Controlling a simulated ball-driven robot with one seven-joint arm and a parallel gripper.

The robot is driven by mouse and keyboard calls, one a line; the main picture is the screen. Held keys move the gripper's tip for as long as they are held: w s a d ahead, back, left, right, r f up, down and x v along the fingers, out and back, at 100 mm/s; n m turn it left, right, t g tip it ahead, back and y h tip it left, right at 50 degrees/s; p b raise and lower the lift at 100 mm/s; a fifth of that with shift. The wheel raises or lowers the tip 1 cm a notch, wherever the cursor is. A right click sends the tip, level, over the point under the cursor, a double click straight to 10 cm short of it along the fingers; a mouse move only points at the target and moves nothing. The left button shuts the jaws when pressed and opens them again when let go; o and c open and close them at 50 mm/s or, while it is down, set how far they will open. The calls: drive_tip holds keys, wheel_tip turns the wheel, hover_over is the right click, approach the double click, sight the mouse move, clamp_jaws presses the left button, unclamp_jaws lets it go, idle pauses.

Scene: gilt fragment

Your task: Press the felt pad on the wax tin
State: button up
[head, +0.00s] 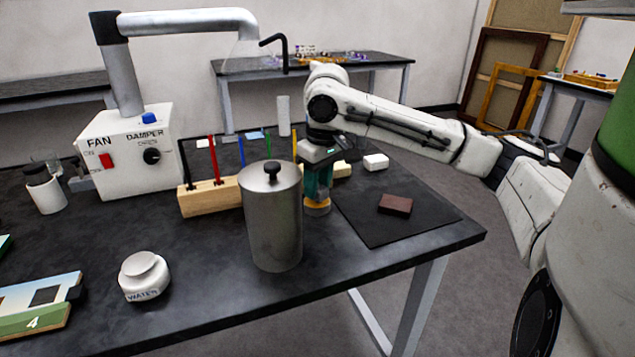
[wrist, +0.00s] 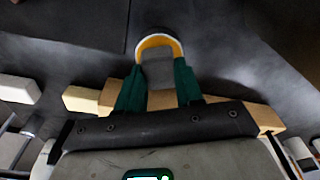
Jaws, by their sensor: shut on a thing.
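My gripper (head: 318,194) points down over the bench, just right of the steel canister; its green fingers also show in the wrist view (wrist: 160,68). It is shut on a grey block, which looks like the felt pad (wrist: 157,76). The wax tin (head: 317,209) is small and round, with a yellow-orange top, right under the fingertips. In the wrist view the tin's yellow edge (wrist: 160,40) curves around the far side of the pad. The pad covers the tin's middle, and I cannot tell whether they touch.
The lidded steel canister (head: 272,225) stands close left of my gripper. A wooden rack (head: 208,197) holds coloured rods behind it. A dark mat (head: 375,230) bears a brown block (head: 395,204). A white block (head: 376,162) lies behind. A water jar (head: 144,277) stands front left.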

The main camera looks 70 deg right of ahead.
drive_tip(key=shift+a+f, duration=0.1)
drive_tip(key=shift+f, duration=0.55)
idle(2.4)
drive_tip(key=shift+r, duration=0.1)
wheel_tip(320, 180, up, 7)
drive_tip(key=p, duration=0.7)
drive_tip(key=shift+p, duration=0.3)
drive_tip(key=shift+s, duration=0.1)
idle(0.5)
